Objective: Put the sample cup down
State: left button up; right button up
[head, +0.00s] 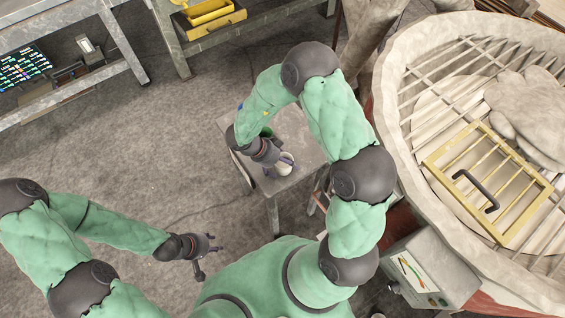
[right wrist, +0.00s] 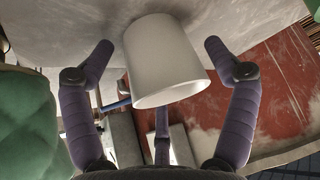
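The white sample cup (head: 285,163) is over or on a small grey table (head: 307,158) in the head view; whether it touches the tabletop I cannot tell. In the right wrist view the cup (right wrist: 165,62) sits between the spread fingers of my right gripper (right wrist: 160,62), with a visible gap on each side. My right gripper (head: 284,165) is open around the cup, partly covering it in the head view. My left gripper (head: 214,246) is empty, above the floor at lower left, its fingers apart.
A green item (head: 266,132) shows beside my right wrist at the small table. A large round vat with a slatted grate (head: 430,75) and a yellow frame hatch (head: 490,185) fills the right. A control box (head: 420,270) stands below it. Metal benches line the upper left; open floor (head: 130,140) lies between.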

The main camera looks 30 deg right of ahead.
dwell(0.3)
jog(key=shift+w+a+r, duration=0.1)
jog(key=shift+r, duration=0.25)
jog(key=p+v, duration=0.4)
jog(key=v, duration=0.7)
jog(key=shift+a+r, duration=0.15)
jog(key=shift+a, duration=0.1)
dwell(1.6)
